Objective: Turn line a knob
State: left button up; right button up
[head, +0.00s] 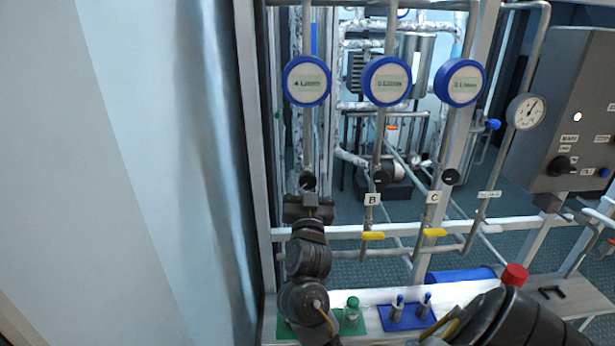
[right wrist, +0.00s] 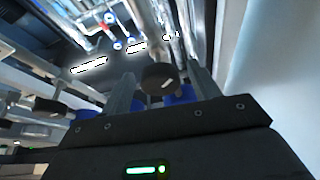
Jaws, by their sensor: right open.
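The line A knob (head: 308,181) is a small black round knob on the leftmost vertical pipe, below the leftmost blue-rimmed gauge (head: 307,81). My right gripper (head: 309,194) is right at it, reaching up from below in the head view. In the right wrist view the dark knob (right wrist: 162,78) sits between the two spread fingers of the gripper (right wrist: 160,84), one on each side. Whether a finger touches it cannot be told. The line A label is not visible. My left gripper is not in view.
Similar black knobs for line B (head: 381,177) and line C (head: 451,176) stand to the right, with yellow valve handles (head: 373,236) below. A grey control box (head: 565,110) is at far right. A pale wall is at left.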

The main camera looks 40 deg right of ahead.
jog(key=shift+w+d+r, duration=0.1)
jog(key=shift+w+d, duration=0.1)
jog(key=shift+w, duration=0.05)
